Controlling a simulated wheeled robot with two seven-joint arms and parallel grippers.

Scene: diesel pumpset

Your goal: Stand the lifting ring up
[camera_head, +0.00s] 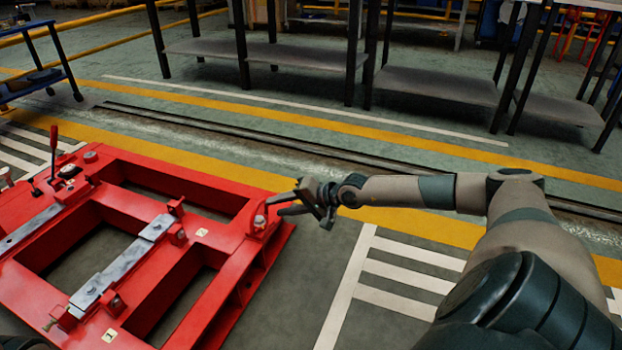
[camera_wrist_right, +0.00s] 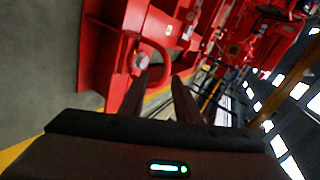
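The lifting ring (camera_wrist_right: 164,56) is a red loop around a grey rounded bolt head (camera_wrist_right: 140,62) on the red steel frame, in the right wrist view. It appears to lie over against the frame; its exact tilt is hard to tell. My right gripper (camera_head: 274,205) is open at this corner. Its two dark fingers (camera_wrist_right: 160,92) point at the ring, with nothing between them; contact cannot be told. My left gripper is not in view.
The red frame has open bays and grey metal strips (camera_head: 120,265). A red-handled lever (camera_head: 53,145) stands at its far left. Grey floor is clear right of the frame. Shelved tables (camera_head: 290,55) stand at the back, and a blue cart (camera_head: 35,80) at the far left.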

